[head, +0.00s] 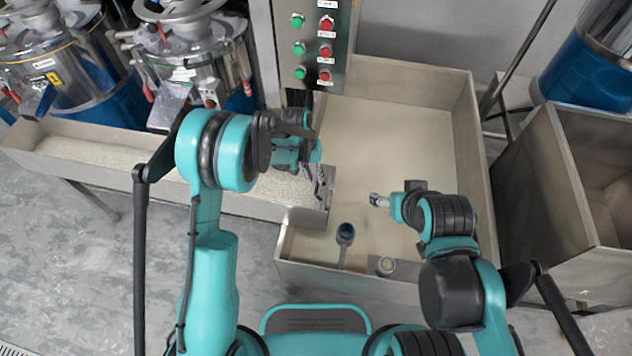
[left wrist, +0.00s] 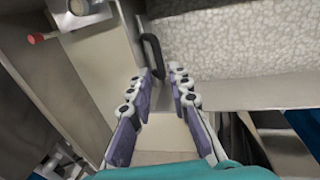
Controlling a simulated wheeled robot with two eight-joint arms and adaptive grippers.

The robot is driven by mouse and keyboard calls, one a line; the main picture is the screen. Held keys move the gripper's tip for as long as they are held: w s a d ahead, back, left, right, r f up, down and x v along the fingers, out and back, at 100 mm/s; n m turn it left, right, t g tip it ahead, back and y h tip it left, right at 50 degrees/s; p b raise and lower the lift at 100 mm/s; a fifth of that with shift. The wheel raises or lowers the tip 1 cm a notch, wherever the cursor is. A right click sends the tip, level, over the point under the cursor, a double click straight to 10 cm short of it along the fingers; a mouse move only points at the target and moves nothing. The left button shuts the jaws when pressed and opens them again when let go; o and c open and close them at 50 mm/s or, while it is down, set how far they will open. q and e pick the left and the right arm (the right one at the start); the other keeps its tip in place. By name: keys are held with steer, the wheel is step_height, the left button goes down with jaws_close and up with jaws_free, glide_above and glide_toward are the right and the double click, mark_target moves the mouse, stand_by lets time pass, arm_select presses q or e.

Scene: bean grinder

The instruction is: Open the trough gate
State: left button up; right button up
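The trough (head: 120,150) runs along the left side, with pale granular material in it; the left wrist view shows this material at the upper right. A dark curved handle (left wrist: 152,55) stands at the trough's end in the left wrist view. I take it for the gate's handle; the gate plate itself is hard to make out. My left gripper (head: 319,190) is over the trough's right end. In the left wrist view its two fingers (left wrist: 164,82) are apart, with the handle just beyond their tips and nothing clearly held. My right gripper (head: 381,201) is over the large bin; its finger state is unclear.
A large metal bin (head: 465,130) adjoins the trough's right end. A control panel (head: 313,45) with green and red buttons stands behind. Metal grinder vessels (head: 190,60) stand behind the trough. Another open bin (head: 560,170) is at right. A dark-topped tool (head: 345,235) is at the bin's front.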

mark_target(317, 184)
arm_select(q)
steer(key=shift+d+f+b, duration=0.15)
steer(key=shift+f+b, duration=0.05)
steer(key=shift+f, duration=0.6)
steer(key=shift+d+f+b, duration=0.1)
steer(key=shift+f+b, duration=0.05)
steer(key=shift+f, duration=0.6)
jaws_close()
steer(key=shift+r+p, duration=1.2)
steer(key=shift+r, duration=1.65)
jaws_free()
steer(key=shift+f, duration=0.15)
step_height(317, 184, up, 12)
steer(key=a, duration=0.2)
steer(key=shift+w, duration=0.2)
steer(key=shift+f, duration=0.1)
